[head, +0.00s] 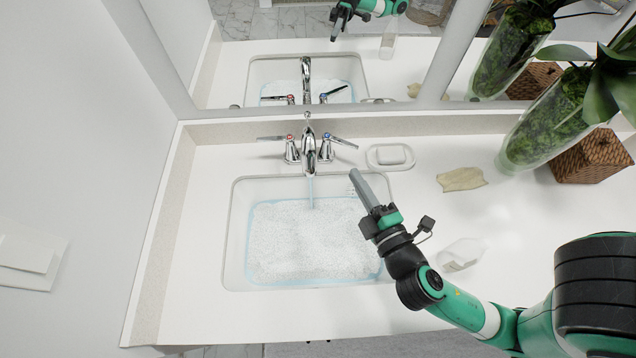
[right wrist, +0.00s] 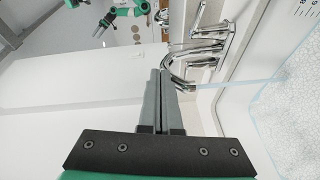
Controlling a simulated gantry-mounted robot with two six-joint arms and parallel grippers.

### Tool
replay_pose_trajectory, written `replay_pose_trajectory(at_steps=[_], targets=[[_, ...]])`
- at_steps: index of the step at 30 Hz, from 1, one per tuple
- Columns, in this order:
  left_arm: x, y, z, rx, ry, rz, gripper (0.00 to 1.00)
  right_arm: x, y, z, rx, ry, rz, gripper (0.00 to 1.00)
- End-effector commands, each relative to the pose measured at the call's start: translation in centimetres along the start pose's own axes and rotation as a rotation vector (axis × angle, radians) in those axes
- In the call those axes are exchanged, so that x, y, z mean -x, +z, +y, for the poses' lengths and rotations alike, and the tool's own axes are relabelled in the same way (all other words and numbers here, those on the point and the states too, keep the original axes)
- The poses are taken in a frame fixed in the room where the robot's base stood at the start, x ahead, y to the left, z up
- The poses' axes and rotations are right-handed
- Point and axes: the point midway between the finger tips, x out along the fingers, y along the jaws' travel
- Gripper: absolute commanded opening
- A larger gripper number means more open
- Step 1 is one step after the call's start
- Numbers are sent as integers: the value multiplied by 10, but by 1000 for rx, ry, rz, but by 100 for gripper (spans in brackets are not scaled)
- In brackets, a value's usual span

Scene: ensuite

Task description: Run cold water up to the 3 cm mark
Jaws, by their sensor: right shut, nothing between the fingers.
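The white sink basin (head: 235,235) holds water (head: 310,240) with a pale, speckled surface and blue edges. A thin stream (head: 311,190) falls from the chrome spout (head: 309,155); the stream also shows in the right wrist view (right wrist: 245,80). The red-marked handle (head: 290,150) points left. The blue-marked cold handle (head: 327,150) has its lever angled right and toward the front. Scale marks show on the basin wall in the right wrist view (right wrist: 306,8); the water level against them cannot be read. My right gripper (head: 354,174) is shut and empty above the basin's back right, apart from the handle.
A soap dish with soap (head: 390,155) sits right of the tap. A beige cloth (head: 461,179), a clear bottle (head: 460,254), a glass vase (head: 545,125) and a woven box (head: 592,157) stand farther right. A mirror (head: 400,75) is behind. The left counter strip is clear.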

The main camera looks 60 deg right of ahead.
Motion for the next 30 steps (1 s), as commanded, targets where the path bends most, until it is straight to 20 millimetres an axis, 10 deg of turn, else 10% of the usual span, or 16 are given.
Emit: replay_pose_trajectory(at_steps=[1, 4, 17, 30], targets=[[23, 22, 0, 0, 0, 1, 100, 6, 16, -38, 23, -25, -9, 0], [32, 30, 0, 0, 0, 1, 100, 12, 29, -62, 55, -57, -20, 0], [27, 24, 0, 0, 0, 1, 100, -4, 30, -61, 53, -61, -29, 0], [13, 12, 0, 0, 0, 1, 100, -94, 33, -64, 51, -58, -26, 0]])
